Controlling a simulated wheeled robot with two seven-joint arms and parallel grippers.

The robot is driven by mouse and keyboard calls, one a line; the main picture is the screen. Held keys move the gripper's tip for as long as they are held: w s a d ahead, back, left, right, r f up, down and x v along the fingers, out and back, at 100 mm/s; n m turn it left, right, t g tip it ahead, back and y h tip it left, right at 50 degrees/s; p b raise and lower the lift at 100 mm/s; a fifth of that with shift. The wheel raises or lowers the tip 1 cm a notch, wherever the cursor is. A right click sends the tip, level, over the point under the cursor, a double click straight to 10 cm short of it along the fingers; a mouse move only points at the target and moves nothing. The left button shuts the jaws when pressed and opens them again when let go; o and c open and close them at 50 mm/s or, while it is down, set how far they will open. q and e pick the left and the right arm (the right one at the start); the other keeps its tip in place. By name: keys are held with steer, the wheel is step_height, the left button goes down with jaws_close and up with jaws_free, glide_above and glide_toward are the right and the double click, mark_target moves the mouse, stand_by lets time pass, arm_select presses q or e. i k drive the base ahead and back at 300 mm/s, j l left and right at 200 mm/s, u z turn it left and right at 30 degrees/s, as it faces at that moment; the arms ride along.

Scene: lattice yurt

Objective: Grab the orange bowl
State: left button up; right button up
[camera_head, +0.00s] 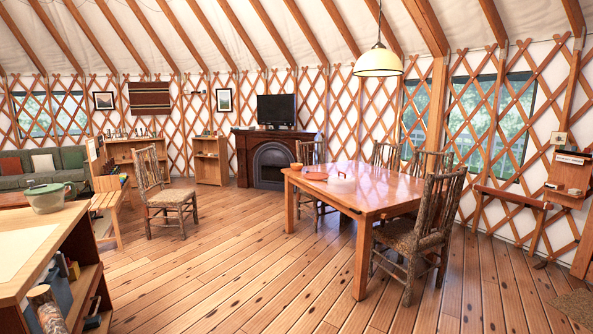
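Neither of my grippers shows in the head view.
Rustic chairs (420,240) stand around the table, and another chair (166,205) stands alone left of it. A shelf unit (72,225) with a greenish bowl (49,197) fills the near left. The floor (235,270) between shelf and table is clear.

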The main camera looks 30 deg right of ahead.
mark_target(297, 167)
steer(key=l+z, duration=0.6)
steer(key=i+l+z, duration=0.3)
steer(key=i+l, duration=0.25)
steer(key=l, duration=0.3)
steer(key=i+l+z, duration=0.35)
steer(key=i+l, duration=0.3)
steer(key=i+u, duration=0.35)
steer(key=i, duration=0.15)
steer(key=i+u, duration=0.4)
steer(key=i+l+u, duration=0.2)
steer(key=i+u, duration=0.15)
steer(key=i, duration=0.15)
steer(key=i+j, duration=0.1)
steer(key=i, duration=0.8)
steer(key=i+j, duration=0.1)
steer(key=i, duration=0.85)
steer(key=j+u, duration=0.05)
